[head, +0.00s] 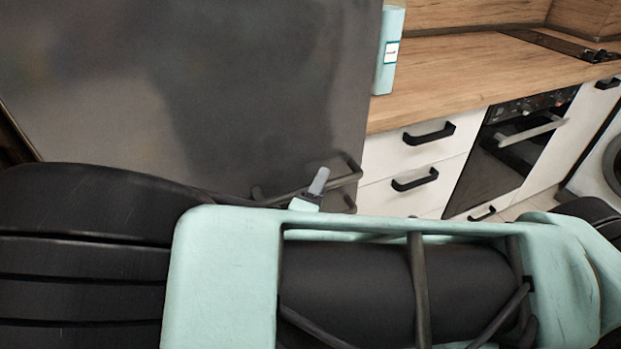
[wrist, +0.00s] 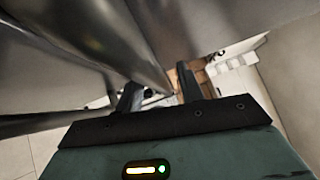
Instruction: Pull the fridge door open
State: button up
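The fridge door (head: 190,90) is a large dark grey panel filling the upper left of the head view. Dark bars that look like its handle (head: 345,180) show near its lower right edge. In the wrist view, the two dark fingers of my gripper (wrist: 158,90) stand apart. A shiny metallic surface (wrist: 120,40) runs from the upper left down towards the gap between them. I cannot tell whether the fingers touch the handle, or whether the door is ajar.
A wooden worktop (head: 470,70) with white drawers (head: 412,160) and an oven (head: 515,145) stands right of the fridge. A teal box (head: 388,55) stands on the worktop beside the fridge. A washing machine (head: 605,165) shows at the far right.

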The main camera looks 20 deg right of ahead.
grip_shut()
jog(key=shift+s, duration=0.15)
jog(key=s+a+m+g+h+p, duration=0.2)
jog(key=s+a+m+g, duration=0.2)
jog(key=s, duration=0.7)
jog(key=s+a+m+g+h+p, duration=0.1)
jog(key=s+a+m+g+h, duration=0.2)
jog(key=s+a+g, duration=0.4)
jog(key=shift+s+a+m+g+p, duration=0.4)
jog(key=shift+s+a, duration=0.8)
jog(key=shift+s, duration=1.45)
